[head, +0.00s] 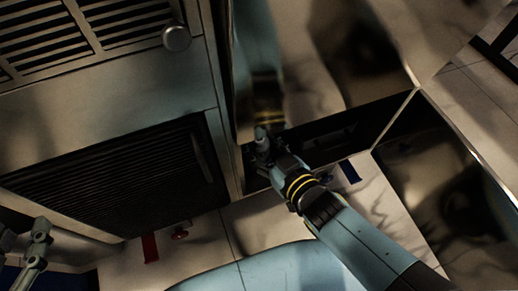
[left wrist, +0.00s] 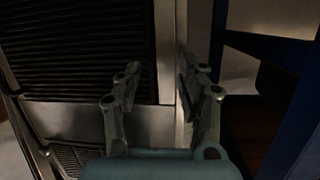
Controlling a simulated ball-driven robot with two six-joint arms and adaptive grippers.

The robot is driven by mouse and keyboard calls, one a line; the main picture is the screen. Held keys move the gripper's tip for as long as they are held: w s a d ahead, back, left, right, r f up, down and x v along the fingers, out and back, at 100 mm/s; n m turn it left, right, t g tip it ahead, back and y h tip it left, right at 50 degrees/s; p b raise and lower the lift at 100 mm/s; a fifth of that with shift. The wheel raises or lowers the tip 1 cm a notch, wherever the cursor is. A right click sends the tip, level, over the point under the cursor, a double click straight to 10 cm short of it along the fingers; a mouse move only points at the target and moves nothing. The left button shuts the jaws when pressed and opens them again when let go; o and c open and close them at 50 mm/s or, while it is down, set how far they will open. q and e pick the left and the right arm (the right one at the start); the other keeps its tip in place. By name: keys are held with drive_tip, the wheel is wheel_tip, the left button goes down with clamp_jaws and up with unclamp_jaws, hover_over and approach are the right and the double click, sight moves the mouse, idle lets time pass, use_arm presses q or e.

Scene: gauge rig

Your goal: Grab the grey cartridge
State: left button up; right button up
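I cannot make out a grey cartridge for certain in either view. My right gripper (head: 264,144) reaches to the base of a shiny upright panel, beside the edge of a dark grilled cabinet. A small grey piece shows at its tip, but I cannot tell whether it is a cartridge or a finger. Whether this gripper is open or shut is too small and dark to see. My left gripper (left wrist: 160,88) is open and empty in the left wrist view, its two fingers wide apart in front of a cabinet corner. Grey left arm parts show at the head view's lower left.
The grilled cabinet (head: 110,115) with a round knob (head: 176,38) fills the left. The shiny panel (head: 345,50) mirrors my right arm. A small red object (head: 180,233), a red strip (head: 150,248) and a blue strip (head: 349,171) are on the pale tiled floor. A blue frame (left wrist: 270,45) stands right in the wrist view.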

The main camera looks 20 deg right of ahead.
drive_tip(key=c, duration=0.9)
drive_tip(key=shift+o, duration=0.2)
drive_tip(key=shift+r, duration=0.1)
